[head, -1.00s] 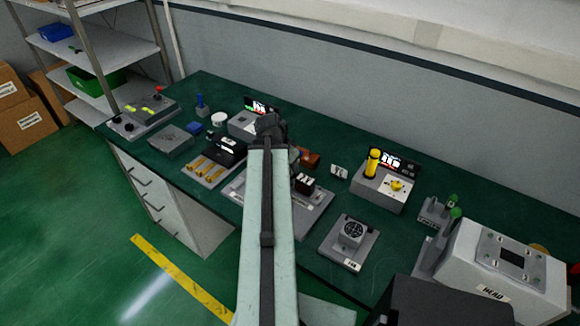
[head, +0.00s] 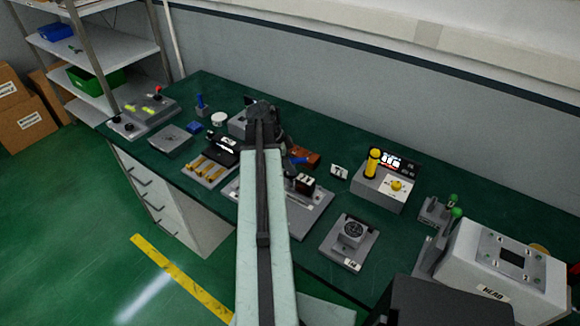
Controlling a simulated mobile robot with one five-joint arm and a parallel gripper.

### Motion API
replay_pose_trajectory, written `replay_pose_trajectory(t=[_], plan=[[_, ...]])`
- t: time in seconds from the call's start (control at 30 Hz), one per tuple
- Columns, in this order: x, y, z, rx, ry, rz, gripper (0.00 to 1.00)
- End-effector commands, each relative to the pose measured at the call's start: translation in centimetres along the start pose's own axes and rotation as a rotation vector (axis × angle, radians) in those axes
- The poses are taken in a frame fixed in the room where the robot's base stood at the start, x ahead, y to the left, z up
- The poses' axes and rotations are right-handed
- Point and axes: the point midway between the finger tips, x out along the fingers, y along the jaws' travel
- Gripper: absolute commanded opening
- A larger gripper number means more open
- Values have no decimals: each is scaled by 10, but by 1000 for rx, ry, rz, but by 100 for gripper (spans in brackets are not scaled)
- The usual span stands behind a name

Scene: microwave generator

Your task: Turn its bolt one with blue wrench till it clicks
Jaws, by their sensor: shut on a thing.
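My gripper (head: 282,146) is at the far end of my arm, over the middle of the bench, mostly hidden behind the arm's dark end. It is shut on the blue wrench (head: 299,160), of which only a short blue piece shows, in front of a brown block. The block labelled HEAD (head: 465,262) is at the right, well away from my gripper. Its top plate (head: 490,246) has several corner bolts around a dark square opening. Their number marks are too small to read surely.
A grey box with a yellow cylinder (head: 373,162) and a display stands between my gripper and the HEAD block. A grey fixture with a round dial (head: 352,230) is at the front. Green-knobbed posts (head: 456,212) stand beside the HEAD block. Bare green bench (head: 410,235) lies between.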

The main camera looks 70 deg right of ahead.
Motion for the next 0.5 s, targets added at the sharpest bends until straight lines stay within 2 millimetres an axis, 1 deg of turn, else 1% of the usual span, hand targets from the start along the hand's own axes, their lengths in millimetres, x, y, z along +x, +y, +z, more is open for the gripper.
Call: replay_pose_trajectory(t=[0.27,0.33,0.43,0.5], plan=[[0,0,0,25,-1,10,0],[0,-2,0,88,-1,37,0],[0,-3,-1,250,0,105,0],[0,2,0,239,0,98,0]])
